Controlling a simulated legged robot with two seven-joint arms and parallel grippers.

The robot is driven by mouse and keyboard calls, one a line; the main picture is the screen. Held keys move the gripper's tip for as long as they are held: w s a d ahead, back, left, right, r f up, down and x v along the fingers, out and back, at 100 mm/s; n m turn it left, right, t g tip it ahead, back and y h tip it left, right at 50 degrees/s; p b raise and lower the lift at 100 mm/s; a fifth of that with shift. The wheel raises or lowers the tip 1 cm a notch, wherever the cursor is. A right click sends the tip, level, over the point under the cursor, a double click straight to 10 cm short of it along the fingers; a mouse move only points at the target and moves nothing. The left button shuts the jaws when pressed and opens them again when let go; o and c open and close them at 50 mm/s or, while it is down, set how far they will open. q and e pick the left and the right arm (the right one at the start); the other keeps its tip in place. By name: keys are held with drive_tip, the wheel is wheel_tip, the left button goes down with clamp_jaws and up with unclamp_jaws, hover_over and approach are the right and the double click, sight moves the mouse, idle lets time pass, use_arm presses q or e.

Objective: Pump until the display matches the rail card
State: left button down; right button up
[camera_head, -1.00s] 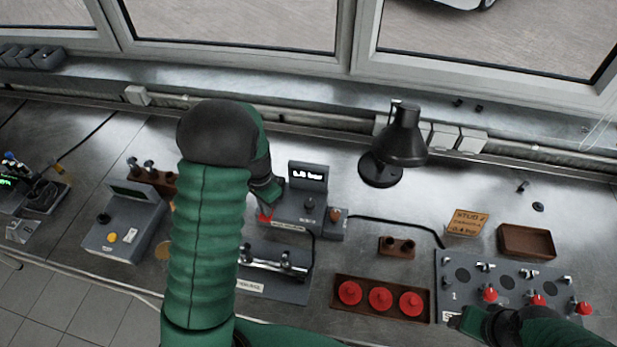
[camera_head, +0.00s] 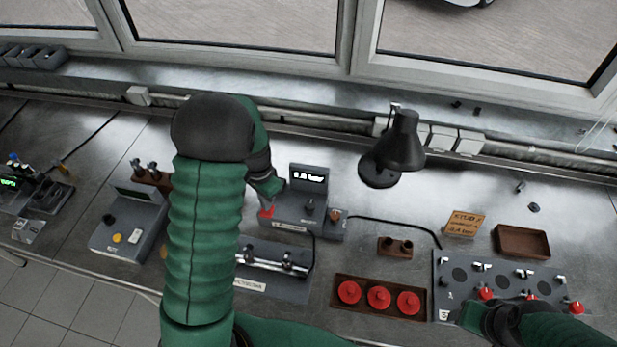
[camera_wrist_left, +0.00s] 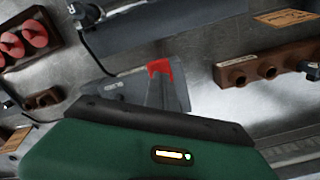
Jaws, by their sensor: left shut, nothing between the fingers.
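The grey pump unit (camera_head: 295,211) has a lit display (camera_head: 308,178) on its upright box. The display seems to end in "bar", but its digits are too blurred to read surely. A red-tipped lever (camera_head: 266,212) is at the unit's left side; it shows larger in the left wrist view (camera_wrist_left: 160,68). My left gripper (camera_head: 271,190) is shut and empty just above the red tip; I cannot tell whether they touch. An orange card (camera_head: 465,224) stands behind the stud plate, its writing too small to read surely. My right gripper (camera_head: 470,317) is at the plate's front left corner, its jaws unclear.
A silver rail block (camera_head: 275,266) lies in front of the pump. A brown tray (camera_head: 380,310) holds red knobs. A stud plate (camera_head: 455,270) with red caps is at right. A black lamp (camera_head: 398,145) stands behind, and a grey console (camera_head: 128,225) is left of my arm.

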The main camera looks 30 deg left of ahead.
use_arm(q)
drive_tip(key=shift+a, duration=0.1)
drive_tip(key=shift+f, duration=0.1)
idle(0.4)
drive_tip(key=shift+f+b, duration=1.45)
drive_tip(key=shift+f, duration=0.4)
drive_tip(key=shift+r+p, duration=1.65)
drive_tip(key=shift+r, duration=0.3)
